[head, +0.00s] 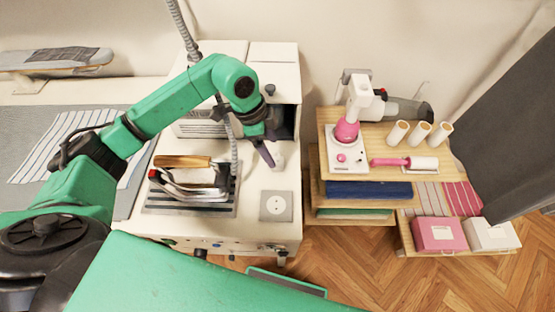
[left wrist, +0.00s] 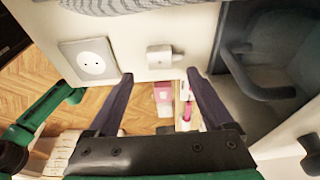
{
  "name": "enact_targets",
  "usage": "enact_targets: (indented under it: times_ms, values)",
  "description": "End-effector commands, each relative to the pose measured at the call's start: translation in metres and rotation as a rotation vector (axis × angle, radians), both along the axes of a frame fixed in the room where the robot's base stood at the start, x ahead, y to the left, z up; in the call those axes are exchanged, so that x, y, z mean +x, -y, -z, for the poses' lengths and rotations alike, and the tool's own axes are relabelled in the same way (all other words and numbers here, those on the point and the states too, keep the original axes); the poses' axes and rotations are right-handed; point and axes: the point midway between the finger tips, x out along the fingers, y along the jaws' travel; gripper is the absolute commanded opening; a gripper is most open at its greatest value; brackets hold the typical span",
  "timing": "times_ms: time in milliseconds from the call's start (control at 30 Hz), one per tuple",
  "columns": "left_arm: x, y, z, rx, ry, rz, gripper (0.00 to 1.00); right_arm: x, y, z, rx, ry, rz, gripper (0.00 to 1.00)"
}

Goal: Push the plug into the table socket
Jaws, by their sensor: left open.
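The table socket (head: 276,206) is a grey square plate with a round outlet, set in the white table top near its front right corner. It also shows in the left wrist view (left wrist: 90,61). The plug (left wrist: 164,57) is a small white block on the table top, behind the socket in the head view (head: 279,162). My left gripper (left wrist: 159,76) is open and empty. Its two dark fingers point at the plug, with the plug lying between the lines of the tips. In the head view the left gripper (head: 268,152) is beside the plug, partly hiding it. My right gripper is not seen.
An iron (head: 190,180) stands on a striped rest left of the plug. A grey hose hangs behind it. A white machine (head: 230,60) with a dark recess stands at the back. A wooden shelf (head: 375,195) is to the right. The table top around the socket is clear.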

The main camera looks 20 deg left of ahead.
Motion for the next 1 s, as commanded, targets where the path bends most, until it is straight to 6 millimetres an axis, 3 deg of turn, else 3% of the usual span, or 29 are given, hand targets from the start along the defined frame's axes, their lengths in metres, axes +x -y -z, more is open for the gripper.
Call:
enact_targets:
  times_ms: [367, 533, 700, 1000]
  values:
    - [0.0, 0.002, 0.006, 0.0, -0.002, 0.001, 0.85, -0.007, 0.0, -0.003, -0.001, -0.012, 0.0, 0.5]
    - [-0.001, 0.009, 0.029, 0.0, -0.005, 0.0, 0.85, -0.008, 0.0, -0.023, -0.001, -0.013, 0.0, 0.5]
    - [0.002, 0.014, 0.052, -0.001, 0.0, 0.001, 0.85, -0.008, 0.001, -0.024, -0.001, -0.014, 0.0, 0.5]
    - [0.002, 0.014, 0.054, 0.0, 0.0, 0.001, 0.85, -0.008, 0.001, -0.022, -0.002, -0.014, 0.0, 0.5]
